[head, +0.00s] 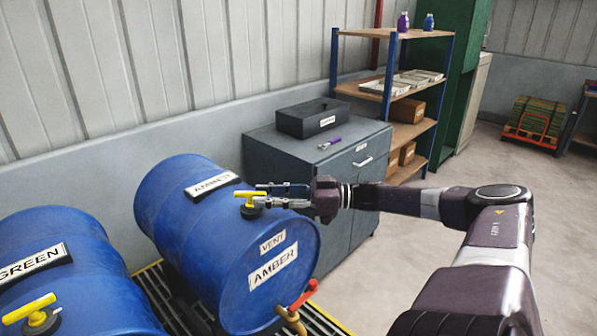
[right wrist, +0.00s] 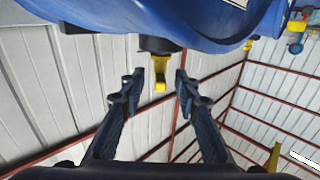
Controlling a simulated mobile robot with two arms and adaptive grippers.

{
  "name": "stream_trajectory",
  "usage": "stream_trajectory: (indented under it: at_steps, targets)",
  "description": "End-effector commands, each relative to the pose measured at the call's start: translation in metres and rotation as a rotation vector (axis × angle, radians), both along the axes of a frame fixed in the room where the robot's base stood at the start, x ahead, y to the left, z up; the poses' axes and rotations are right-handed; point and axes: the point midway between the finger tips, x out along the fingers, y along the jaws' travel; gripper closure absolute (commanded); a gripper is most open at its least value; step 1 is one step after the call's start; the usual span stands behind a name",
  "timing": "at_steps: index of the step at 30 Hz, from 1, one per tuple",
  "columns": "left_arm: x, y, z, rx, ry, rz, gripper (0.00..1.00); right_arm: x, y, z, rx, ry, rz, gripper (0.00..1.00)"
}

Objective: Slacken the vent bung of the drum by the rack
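The blue drum labelled AMBER (head: 222,236) lies on its side, the nearer of the two drums to the rack. Its vent bung (head: 249,203) is on the upper side, with a yellow T-handle and dark base. In the right wrist view the vent bung (right wrist: 159,66) hangs below the blue drum (right wrist: 200,22). My right gripper (head: 264,194) is open at the bung; in the right wrist view its fingertips (right wrist: 157,90) stand either side of the yellow handle, with gaps visible on both sides. My left gripper is out of view.
A second blue drum labelled GREEN (head: 75,278) with a yellow-handled bung (head: 35,315) lies at left. A red-handled tap (head: 300,300) is on the AMBER drum's front. Behind are a grey cabinet (head: 300,165) with a black bin (head: 313,117), and a shelf rack (head: 405,133).

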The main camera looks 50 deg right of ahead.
Motion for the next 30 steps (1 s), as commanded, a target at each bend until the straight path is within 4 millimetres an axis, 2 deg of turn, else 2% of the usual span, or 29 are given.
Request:
stream_trajectory:
  at_steps: [9,19,30]
  targets:
    - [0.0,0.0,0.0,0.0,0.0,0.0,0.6,-0.016,-0.013,-0.001,-0.002,0.004,-0.002,0.7]
    - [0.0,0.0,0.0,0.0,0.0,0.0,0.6,-0.055,-0.044,0.0,0.0,0.0,-0.003,0.7]
    - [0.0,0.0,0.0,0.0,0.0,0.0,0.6,-0.063,-0.049,0.0,-0.002,0.001,-0.001,0.7]
